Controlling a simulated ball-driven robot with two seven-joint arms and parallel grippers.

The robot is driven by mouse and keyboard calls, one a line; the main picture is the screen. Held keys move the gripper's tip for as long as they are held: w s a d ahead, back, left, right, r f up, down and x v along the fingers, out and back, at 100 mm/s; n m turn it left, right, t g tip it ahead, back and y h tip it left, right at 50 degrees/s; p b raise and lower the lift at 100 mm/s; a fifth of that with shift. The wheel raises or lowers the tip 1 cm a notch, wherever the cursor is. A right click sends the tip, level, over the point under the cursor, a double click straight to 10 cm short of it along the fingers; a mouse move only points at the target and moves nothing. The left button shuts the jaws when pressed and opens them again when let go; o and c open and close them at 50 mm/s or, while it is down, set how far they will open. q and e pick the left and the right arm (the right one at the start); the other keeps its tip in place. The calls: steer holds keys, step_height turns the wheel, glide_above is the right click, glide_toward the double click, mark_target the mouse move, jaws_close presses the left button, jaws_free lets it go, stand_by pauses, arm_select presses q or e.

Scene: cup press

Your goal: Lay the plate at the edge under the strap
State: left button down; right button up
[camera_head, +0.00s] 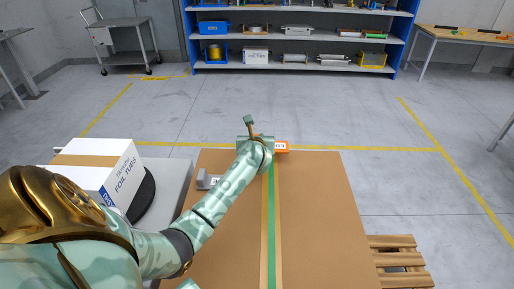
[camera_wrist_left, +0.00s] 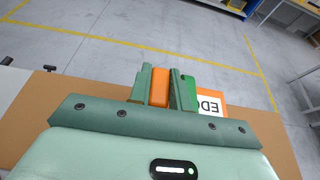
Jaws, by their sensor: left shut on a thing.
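The orange plate (camera_head: 282,146) with a white label shows at the far edge of the brown box top, just right of my left gripper (camera_head: 262,143). My left gripper (camera_wrist_left: 160,88) is shut on an orange part (camera_wrist_left: 160,87) of the plate. The green strap (camera_head: 270,225) runs along the middle of the box top toward the plate. My left wrist hides where strap and plate meet, so I cannot tell whether the plate is under it. My right gripper is not in view.
The brown box top (camera_head: 325,220) is mostly bare, with a small grey device (camera_head: 205,181) at its left edge. A white carton (camera_head: 105,168) stands on a grey surface at left. A wooden pallet (camera_head: 398,255) lies at lower right. Shelves (camera_head: 300,45) stand far back.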

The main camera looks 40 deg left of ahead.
arm_select(q)
steer(key=shift+w+a+f+b, duration=0.15)
steer(key=shift+f+b, duration=0.45)
steer(key=shift+f, duration=1.15)
steer(key=shift+f, duration=0.15)
steer(key=c, duration=1.3)
jaws_free()
steer(key=shift+r, duration=0.25)
steer(key=shift+s+d+r, duration=0.15)
steer(key=shift+s+d, duration=0.05)
steer(key=shift+d, duration=0.1)
steer(key=p+v, duration=0.3)
steer(key=v, duration=0.7)
steer(key=shift+s+r, duration=0.1)
steer(key=shift+s, duration=0.05)
steer(key=shift+s+d+r, duration=0.1)
steer(key=shift+s+d, duration=0.25)
steer(key=shift+s, duration=0.05)
